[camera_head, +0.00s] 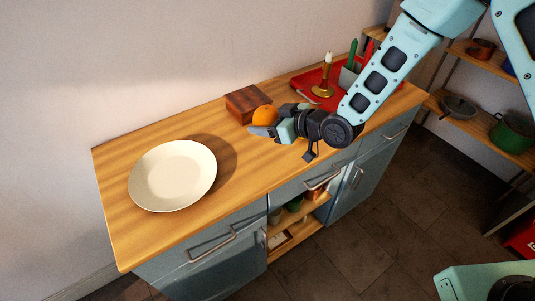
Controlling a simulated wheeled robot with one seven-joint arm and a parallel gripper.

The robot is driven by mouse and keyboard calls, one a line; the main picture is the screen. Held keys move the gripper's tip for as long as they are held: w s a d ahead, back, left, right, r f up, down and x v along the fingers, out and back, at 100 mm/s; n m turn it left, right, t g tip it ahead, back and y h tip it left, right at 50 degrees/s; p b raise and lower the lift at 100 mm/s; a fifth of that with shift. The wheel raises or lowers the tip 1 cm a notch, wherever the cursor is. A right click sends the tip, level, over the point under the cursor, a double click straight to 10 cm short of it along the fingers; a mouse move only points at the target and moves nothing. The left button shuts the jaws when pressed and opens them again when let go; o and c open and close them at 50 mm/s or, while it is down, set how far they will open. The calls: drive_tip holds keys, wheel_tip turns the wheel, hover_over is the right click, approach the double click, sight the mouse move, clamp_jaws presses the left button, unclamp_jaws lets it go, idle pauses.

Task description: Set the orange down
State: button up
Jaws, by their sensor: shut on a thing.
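The orange (265,115) is a small round fruit above the middle of the wooden counter, close to a dark wooden box. My gripper (263,130) reaches in from the right and is shut on the orange. Its fingers hide the lower part of the fruit. I cannot tell how far the orange is from the counter top (235,180).
A white plate (172,176) lies at the left end of the counter. The wooden box (247,102) stands behind the orange. A red tray (307,84) holds a candle in a brass holder (324,78) at the back right. Bare counter lies between plate and gripper.

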sight(268, 155)
wheel_tip(268, 155, down, 9)
drive_tip(key=shift+f+p, duration=0.1)
drive_tip(key=shift+p, duration=1.05)
drive_tip(key=shift+f, duration=0.15)
drive_tip(key=shift+f, duration=0.15)
drive_tip(key=shift+f+b, duration=0.15)
drive_tip(key=shift+b, duration=0.2)
drive_tip(key=o, duration=1.1)
drive_tip(key=shift+p, duration=0.45)
